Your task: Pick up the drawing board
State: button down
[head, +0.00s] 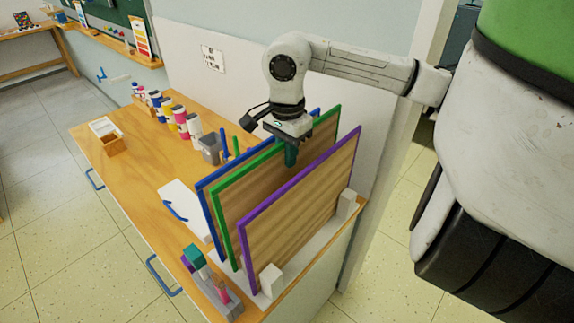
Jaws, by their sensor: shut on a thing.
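Three wooden drawing boards stand on edge in a row at the near end of the counter. One has a blue edge (204,205), the middle one a green edge (218,215), and the nearest a purple edge (242,240). My gripper (290,155) comes down from above and is shut on the top edge of the green-edged drawing board. One dark finger shows in front of that board's face; the other is hidden behind it. The blue-edged board is mostly hidden behind the green one. The purple-edged board stands apart from the gripper.
White rack blocks (271,281) stand at the purple-edged board's lower corners. The wooden counter (135,165) holds a row of paint bottles (180,122), a small wooden box (113,146), a white board with a blue handle (183,208) and a grey caddy (215,292). A wall (235,75) runs behind.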

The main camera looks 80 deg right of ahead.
notch_tip(320, 180, up, 25)
jog(key=b, duration=0.3)
jog(key=shift+f+b, duration=0.15)
jog(key=shift+b, duration=0.15)
